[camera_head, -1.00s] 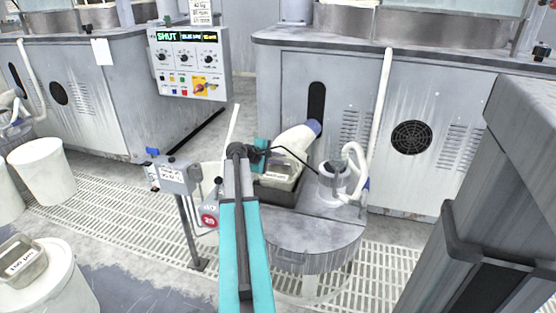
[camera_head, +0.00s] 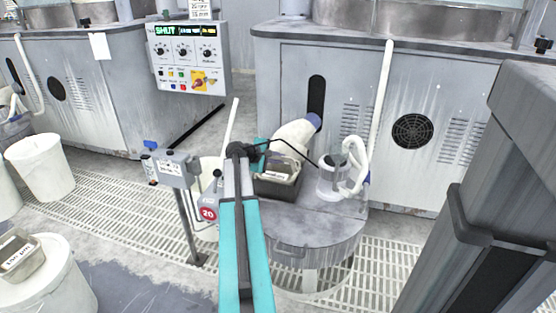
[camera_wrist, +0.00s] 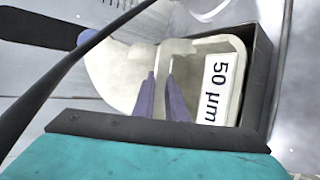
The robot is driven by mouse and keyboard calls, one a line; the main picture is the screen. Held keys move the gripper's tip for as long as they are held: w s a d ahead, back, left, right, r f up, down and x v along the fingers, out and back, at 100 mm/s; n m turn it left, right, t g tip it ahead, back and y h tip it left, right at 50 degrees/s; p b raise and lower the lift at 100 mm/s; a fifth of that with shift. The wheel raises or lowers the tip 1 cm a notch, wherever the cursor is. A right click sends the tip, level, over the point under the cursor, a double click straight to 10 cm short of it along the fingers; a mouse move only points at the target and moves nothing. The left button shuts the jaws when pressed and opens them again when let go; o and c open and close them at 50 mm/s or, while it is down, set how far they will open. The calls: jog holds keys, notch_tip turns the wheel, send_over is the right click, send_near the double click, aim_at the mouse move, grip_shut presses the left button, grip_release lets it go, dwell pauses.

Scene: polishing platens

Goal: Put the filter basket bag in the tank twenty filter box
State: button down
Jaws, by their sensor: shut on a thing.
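The filter basket bag, a pale basket with a white "50 µm" label (camera_wrist: 218,88), shows in the wrist view. My gripper (camera_wrist: 163,92), with purple fingers, is shut on its rim. The basket lies within the walls of a dark, open filter box (camera_wrist: 262,75); whether it touches the bottom is hidden. In the head view the basket (camera_head: 281,167) shows in the dark box (camera_head: 277,190) on the round grey tank lid, beside my teal arm. The arm hides the fingers there. A red tag with "20" (camera_head: 208,214) hangs left of the arm.
A pale pipe (camera_head: 296,133) ends just above the box. A white pot with a looped hose (camera_head: 333,180) stands right of it. Another labelled basket (camera_head: 20,256) lies on a white drum at lower left. A sensor post (camera_head: 186,210) stands left of my arm.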

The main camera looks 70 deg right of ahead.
jog(key=shift+f, duration=0.45)
jog(key=c, duration=1.7)
grip_release()
jog(key=shift+p+v, duration=1.6)
jog(key=shift+v, duration=1.9)
jog(key=shift+w+a+r, duration=0.25)
jog(key=shift+r, duration=0.3)
jog(key=shift+w+a, duration=0.15)
jog(key=shift+f, duration=0.25)
